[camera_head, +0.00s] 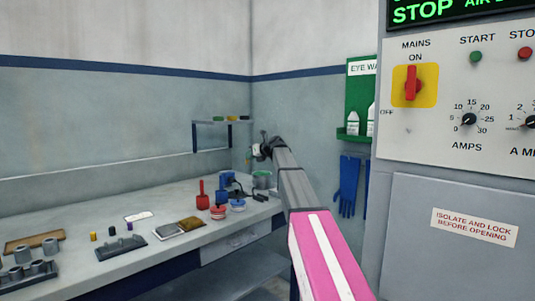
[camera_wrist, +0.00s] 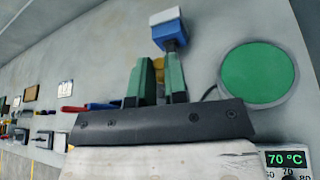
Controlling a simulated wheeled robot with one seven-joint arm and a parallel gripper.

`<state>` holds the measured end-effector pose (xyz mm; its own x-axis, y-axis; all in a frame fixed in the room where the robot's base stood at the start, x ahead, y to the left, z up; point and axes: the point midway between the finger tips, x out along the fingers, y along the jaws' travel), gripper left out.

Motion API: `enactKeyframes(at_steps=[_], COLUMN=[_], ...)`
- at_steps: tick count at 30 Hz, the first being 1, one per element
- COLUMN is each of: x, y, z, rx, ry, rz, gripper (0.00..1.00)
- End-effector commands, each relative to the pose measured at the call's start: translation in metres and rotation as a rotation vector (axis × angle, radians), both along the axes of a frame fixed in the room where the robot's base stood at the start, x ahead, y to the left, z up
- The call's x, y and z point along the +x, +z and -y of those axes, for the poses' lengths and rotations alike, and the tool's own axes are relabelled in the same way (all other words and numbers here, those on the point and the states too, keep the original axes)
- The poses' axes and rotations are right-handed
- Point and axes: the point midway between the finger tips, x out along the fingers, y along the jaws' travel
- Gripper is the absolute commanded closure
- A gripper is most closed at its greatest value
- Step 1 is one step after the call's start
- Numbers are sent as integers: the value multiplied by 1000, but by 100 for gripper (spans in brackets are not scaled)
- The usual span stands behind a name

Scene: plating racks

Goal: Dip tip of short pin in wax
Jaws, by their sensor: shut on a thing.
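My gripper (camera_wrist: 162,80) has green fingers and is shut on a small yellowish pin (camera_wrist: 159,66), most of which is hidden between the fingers. In the head view my gripper (camera_head: 249,154) is raised over the back right of the bench; the pin is too small to make out clearly there. The wax pot (camera_head: 262,180) is a round container on the bench below my gripper. In the wrist view the wax (camera_wrist: 258,72) is a green disc in a grey rim, right of the fingers. The pin is apart from the wax.
A heater display reading 70 °C (camera_wrist: 286,160) sits by the pot. A blue block with a white top (camera_wrist: 169,32) stands beyond the fingers. Red and blue holders (camera_head: 203,199) stand left of the pot. A rack (camera_head: 121,247) lies farther left. A wall shelf (camera_head: 222,122) is behind.

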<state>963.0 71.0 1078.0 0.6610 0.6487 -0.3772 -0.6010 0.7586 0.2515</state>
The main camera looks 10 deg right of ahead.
Motion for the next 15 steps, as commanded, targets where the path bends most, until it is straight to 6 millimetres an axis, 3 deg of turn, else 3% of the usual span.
enactKeyframes(at_steps=[1, 6, 10, 15], x=[27, 66, 80, 84], y=[2, 2, 2, 0], z=[20, 66, 86, 94], rx=[16, 55, 75, 82], ry=[-11, -33, -41, -44], rz=[-11, -37, -48, -52], gripper=[100, 100, 100, 100])
